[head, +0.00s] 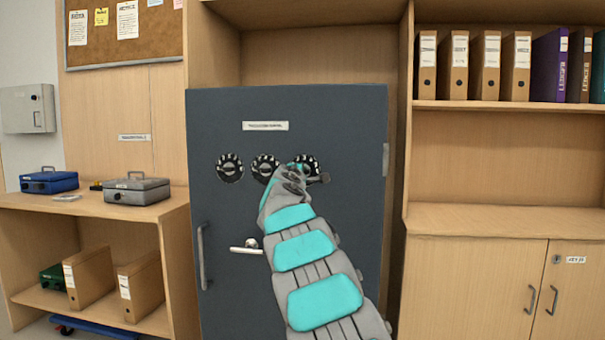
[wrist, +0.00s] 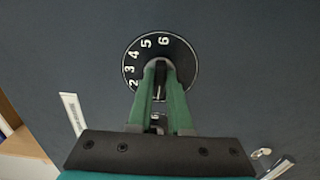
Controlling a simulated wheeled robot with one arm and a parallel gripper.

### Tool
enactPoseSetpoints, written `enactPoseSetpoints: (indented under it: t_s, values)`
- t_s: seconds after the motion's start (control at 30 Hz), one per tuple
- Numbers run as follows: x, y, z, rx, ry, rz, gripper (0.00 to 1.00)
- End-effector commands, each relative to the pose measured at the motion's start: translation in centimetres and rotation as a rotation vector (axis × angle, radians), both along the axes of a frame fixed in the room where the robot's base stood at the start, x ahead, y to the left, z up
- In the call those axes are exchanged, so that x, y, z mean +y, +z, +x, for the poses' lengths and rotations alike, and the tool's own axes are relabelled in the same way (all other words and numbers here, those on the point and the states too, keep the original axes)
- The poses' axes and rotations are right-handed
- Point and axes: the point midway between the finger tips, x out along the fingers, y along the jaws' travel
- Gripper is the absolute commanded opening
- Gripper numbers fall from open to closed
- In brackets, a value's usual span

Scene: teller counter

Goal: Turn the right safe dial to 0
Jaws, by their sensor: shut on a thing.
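The right safe dial (head: 311,160) is a round black dial with white markings, the rightmost of three in a row on the dark grey safe door (head: 340,230). My gripper (head: 304,175) is at this dial and hides part of it. In the wrist view, the two green fingers of my gripper (wrist: 161,68) are shut on the central knob of the dial (wrist: 184,62). The white numbers 2, 3, 4, 5 and 6 show along its left and upper edge. The 0 and the lower part are hidden behind the fingers.
The left dial (head: 229,168) and middle dial (head: 264,167) sit close beside the right one. A lever handle (head: 245,250) and an upright bar handle (head: 203,257) stick out lower on the door. Shelving flanks the safe; grey (head: 137,190) and blue (head: 48,181) cash boxes stand left.

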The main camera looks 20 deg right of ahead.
Motion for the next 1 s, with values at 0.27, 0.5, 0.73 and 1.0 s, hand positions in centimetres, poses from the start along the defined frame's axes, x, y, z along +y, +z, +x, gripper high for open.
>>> enactPoseSetpoints:
  t_s: [0.27, 0.5, 0.73, 1.0]
  values:
    - [0.1, -0.1, 0.0, 0.001, 0.001, 0.0, 0.3]
    - [0.0, 0.0, 0.0, 0.0, 0.0, 0.0, 0.47]
    - [0.1, 0.0, -0.1, 0.001, 0.0, -0.001, 0.47]
    - [1.4, 0.0, -1.9, -0.001, 0.0, -0.004, 0.47]
